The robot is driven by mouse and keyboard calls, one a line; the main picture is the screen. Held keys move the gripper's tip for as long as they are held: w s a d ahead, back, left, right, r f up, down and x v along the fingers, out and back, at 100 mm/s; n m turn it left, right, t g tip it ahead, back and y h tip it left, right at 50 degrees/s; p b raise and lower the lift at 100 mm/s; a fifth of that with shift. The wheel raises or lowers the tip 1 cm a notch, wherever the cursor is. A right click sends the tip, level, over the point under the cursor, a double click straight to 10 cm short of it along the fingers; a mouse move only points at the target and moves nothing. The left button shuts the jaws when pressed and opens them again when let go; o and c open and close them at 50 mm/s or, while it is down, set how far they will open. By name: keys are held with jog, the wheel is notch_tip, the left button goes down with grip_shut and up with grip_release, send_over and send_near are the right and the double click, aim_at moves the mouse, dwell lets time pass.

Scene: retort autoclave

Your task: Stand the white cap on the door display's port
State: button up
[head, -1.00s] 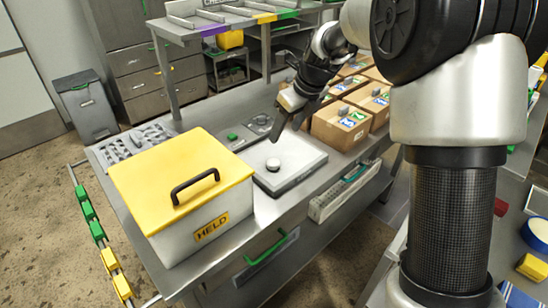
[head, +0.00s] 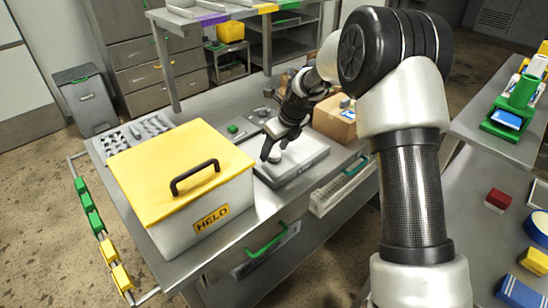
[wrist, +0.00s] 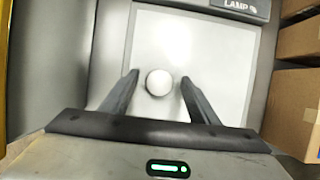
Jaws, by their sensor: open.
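The white cap (head: 275,156) is a small round piece on the pale top of a flat grey-white unit (head: 305,160) on the steel bench. In the wrist view the cap (wrist: 158,82) lies between the two dark fingers. My gripper (head: 274,154) reaches down over the unit. Its fingers (wrist: 160,80) are open on either side of the cap, with a visible gap on each side. The unit's far edge carries a label reading "LAMP" (wrist: 240,5). I cannot make out which thing is the door display or its port.
A yellow-lidded box marked HELD (head: 205,220) stands left of the unit. Cardboard boxes (head: 336,120) stand close on the right. A small green item (head: 232,129) lies behind the unit. A shelf (head: 230,12) overhangs the bench's back.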

jog(key=shift+a+f, duration=0.1)
jog(key=shift+f, duration=0.15)
jog(key=c, duration=1.2)
